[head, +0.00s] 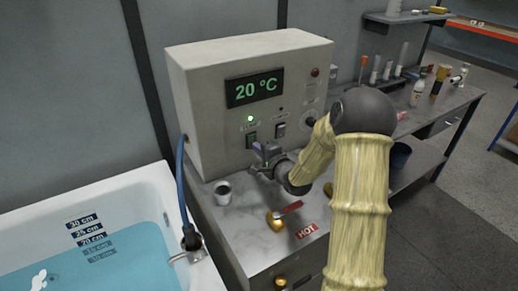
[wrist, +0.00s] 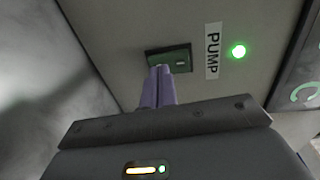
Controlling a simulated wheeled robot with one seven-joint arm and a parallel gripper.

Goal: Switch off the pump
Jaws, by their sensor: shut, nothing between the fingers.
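The pump switch (wrist: 182,53) is a dark green rocker on the front of the grey control box (head: 190,105). In the wrist view a "PUMP" label (wrist: 212,50) and a lit green lamp (wrist: 238,50) are beside it. The lamp (head: 250,119) also glows in the head view, above the switch (head: 251,139). My gripper (wrist: 159,70) is shut and empty, its purple fingertips at the switch's lower edge and covering part of it. I cannot tell whether they touch. In the head view my gripper (head: 262,151) is just below the switch.
A second switch (head: 280,130) is to the right, under a display (head: 254,87) reading 20 °C. A metal cup (head: 222,192) and a red-handled valve (head: 285,212) are on the counter below my gripper. The filled bathtub (head: 150,190) is at left.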

